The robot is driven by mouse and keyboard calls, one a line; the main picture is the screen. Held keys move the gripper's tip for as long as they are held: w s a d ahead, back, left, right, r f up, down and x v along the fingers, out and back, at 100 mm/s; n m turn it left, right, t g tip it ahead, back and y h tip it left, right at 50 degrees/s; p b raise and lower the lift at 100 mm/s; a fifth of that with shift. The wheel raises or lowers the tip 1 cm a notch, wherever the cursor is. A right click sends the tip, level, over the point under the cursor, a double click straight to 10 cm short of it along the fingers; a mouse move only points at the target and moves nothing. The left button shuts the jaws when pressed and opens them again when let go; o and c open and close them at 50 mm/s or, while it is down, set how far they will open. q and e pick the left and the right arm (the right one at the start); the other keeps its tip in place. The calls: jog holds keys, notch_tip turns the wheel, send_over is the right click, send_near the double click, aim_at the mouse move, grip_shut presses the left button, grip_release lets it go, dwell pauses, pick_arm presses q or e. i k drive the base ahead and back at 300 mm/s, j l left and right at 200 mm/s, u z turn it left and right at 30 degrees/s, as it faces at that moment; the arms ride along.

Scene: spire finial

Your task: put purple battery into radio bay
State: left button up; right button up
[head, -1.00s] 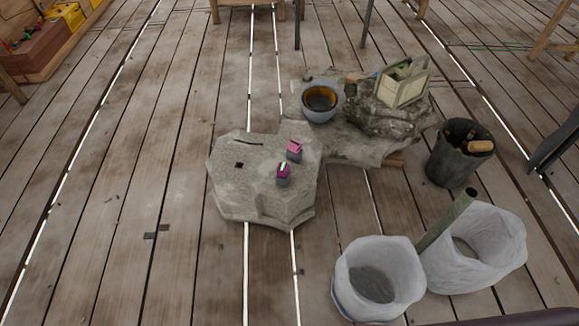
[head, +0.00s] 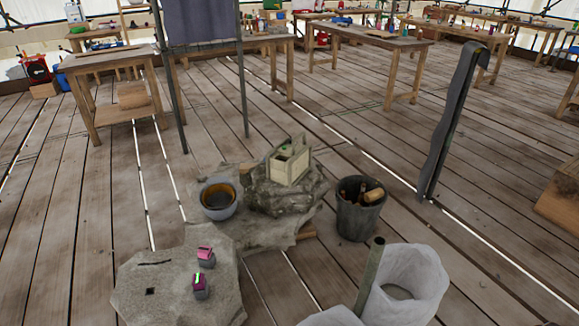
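Two small blocks with grey lower parts stand on the near flat stone in the head view. One has a purple top with a green mark (head: 200,286); the other has a pink top (head: 205,257) and stands just behind it. The purple-topped one looks like the purple battery. A cream box with an open compartment (head: 289,167) sits tilted on a rough rock farther back. It may be the radio, but I cannot tell, and the inside of its compartment is too small to make out. Neither of my grippers shows.
The near stone (head: 135,285) lies low on the plank floor. Behind it are a grey bowl (head: 218,199) and the rough rock (head: 285,196). A dark bucket (head: 359,208) and white sacks (head: 428,278) stand to the right. Workbenches (head: 370,42) are far back; floor at left is open.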

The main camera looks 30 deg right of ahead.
aim_at(286, 168)
jog(key=i+j, duration=0.65)
jog(key=i, duration=0.15)
